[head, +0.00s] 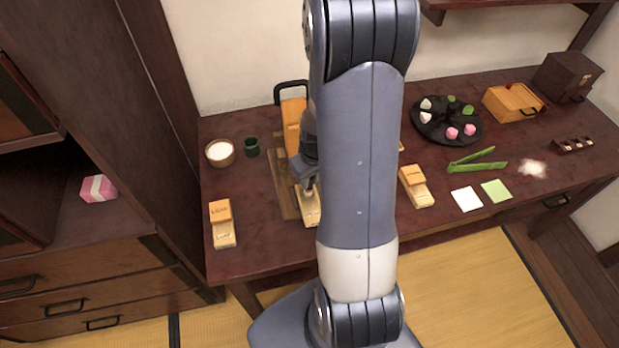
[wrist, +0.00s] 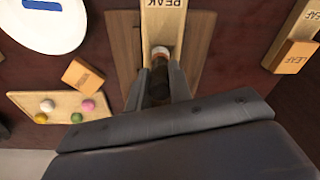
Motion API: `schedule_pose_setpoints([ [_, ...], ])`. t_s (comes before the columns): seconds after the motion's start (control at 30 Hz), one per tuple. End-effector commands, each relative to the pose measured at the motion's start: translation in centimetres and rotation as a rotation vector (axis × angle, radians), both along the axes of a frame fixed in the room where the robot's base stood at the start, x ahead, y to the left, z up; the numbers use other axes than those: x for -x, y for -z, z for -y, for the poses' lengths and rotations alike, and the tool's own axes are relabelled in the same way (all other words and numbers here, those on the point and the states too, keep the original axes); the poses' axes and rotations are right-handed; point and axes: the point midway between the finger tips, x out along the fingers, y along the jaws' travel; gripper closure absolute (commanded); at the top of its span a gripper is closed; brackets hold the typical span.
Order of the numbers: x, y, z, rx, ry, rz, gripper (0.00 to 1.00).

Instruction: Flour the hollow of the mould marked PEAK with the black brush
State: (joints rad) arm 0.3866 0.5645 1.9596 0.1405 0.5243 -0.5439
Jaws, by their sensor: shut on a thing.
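The pale wooden mould marked PEAK (wrist: 164,25) lies on a brown board (wrist: 127,50) in the wrist view. In the head view the mould (head: 307,213) shows partly behind my arm. My gripper (wrist: 160,78) is shut on the black brush (wrist: 158,85), which points toward the mould. The brush's light tip is over the near part of the mould; I cannot tell whether it touches. The hollow is hidden or not distinguishable. In the head view my gripper (head: 309,182) is above the board, and the brush is hardly visible.
The LEAF mould (head: 222,230) stands left of the board, another mould (head: 416,190) to the right. Green tongs (head: 478,163), a dark sweets plate (head: 433,130) and spilled flour (head: 533,168) lie farther right.

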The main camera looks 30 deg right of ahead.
Motion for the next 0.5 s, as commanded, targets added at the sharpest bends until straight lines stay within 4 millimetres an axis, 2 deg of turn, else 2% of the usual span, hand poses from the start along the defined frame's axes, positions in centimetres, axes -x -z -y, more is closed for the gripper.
schedule_pose_setpoints([
  [0.5, -0.19, 0.03, -0.65, 0.000, -0.001, 0.000, 1.00],
])
